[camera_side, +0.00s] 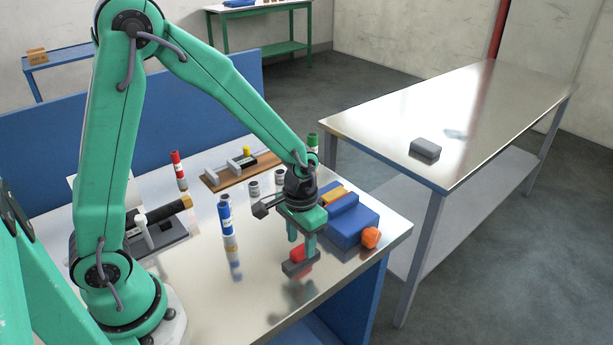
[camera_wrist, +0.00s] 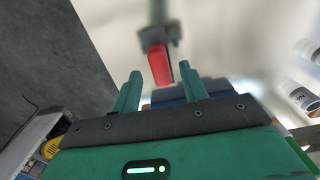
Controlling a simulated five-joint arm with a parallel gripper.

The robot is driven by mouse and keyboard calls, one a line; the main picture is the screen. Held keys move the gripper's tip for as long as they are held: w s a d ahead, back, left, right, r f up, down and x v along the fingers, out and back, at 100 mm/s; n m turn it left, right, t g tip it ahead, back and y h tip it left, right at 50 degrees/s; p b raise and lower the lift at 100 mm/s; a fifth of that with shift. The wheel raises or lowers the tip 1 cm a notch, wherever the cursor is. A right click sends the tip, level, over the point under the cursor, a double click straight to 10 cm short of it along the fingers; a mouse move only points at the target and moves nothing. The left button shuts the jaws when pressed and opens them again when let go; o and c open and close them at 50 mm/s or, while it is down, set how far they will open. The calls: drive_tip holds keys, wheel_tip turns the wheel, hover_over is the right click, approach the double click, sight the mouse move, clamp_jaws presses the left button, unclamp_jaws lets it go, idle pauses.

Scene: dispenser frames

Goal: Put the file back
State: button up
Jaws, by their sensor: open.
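I cannot tell for certain which thing is the file. A small red piece (camera_side: 298,254) with a dark grey part (camera_side: 291,268) is on the shiny bench, just under my gripper (camera_side: 302,246). In the wrist view the red piece (camera_wrist: 161,69) shows in line with the gap between my fingers, with a grey part (camera_wrist: 156,36) beyond it. My gripper is open and points down, its fingers apart. From these views I cannot tell whether the fingertips reach down beside the red piece.
A blue block (camera_side: 350,228) with an orange bar and an orange knob (camera_side: 371,237) stands close right of my gripper. A blue-labelled tube (camera_side: 225,214) stands left; a red-topped tube (camera_side: 178,168) and wooden board (camera_side: 215,182) are behind. The bench front is mostly clear.

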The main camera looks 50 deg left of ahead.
sight(301, 247)
wheel_tip(301, 247, up, 9)
drive_tip(key=shift+r, duration=0.2)
idle(0.3)
idle(0.5)
drive_tip(key=s+a+r+t, duration=0.2)
drive_tip(key=s+r, duration=0.3)
drive_tip(key=s, duration=0.1)
drive_tip(key=s+a+r+t, duration=0.3)
drive_tip(key=s+r, duration=0.3)
drive_tip(key=shift+s+a+t, duration=0.25)
drive_tip(key=shift+s+t, duration=0.05)
idle(1.3)
